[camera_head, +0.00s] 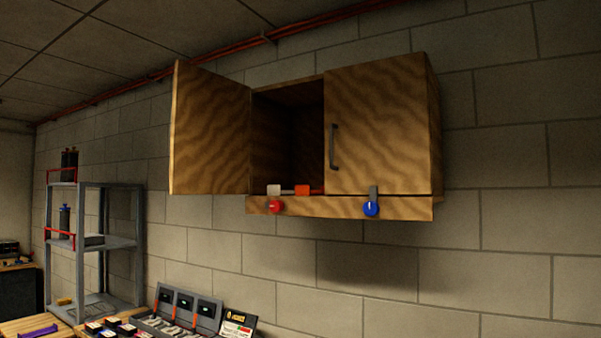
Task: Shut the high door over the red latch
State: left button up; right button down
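A wooden wall cabinet (340,207) hangs high on the block wall. Its left door (210,130) stands wide open, swung out to the left, and shows the dark inside. Its right door (380,125) is shut and has a dark vertical handle (334,148). The red latch (275,206) sits on the bottom rail under the open left side. A blue latch (371,208) sits on the rail under the right door, with a grey tab standing up against that door. No handle shows on the open door. Neither of my grippers is in view.
A grey metal shelf (110,242) with bottles stands at the left. Below the cabinet are a rack of chargers (188,308), a small sign (238,323) and a wooden bench top (30,325). The wall right of the cabinet is bare.

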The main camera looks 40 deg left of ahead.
aim_at(209, 133)
jog(key=k+j, duration=0.1)
jog(key=j, duration=1.05)
jog(key=k+j, duration=0.15)
jog(key=j, duration=0.45)
jog(key=k+j, duration=0.1)
jog(key=j, duration=0.45)
jog(key=k+j, duration=0.1)
jog(key=j, duration=1.05)
jog(key=k+j, duration=0.15)
jog(key=j, duration=0.45)
jog(key=k+j, duration=0.1)
jog(key=j, duration=0.45)
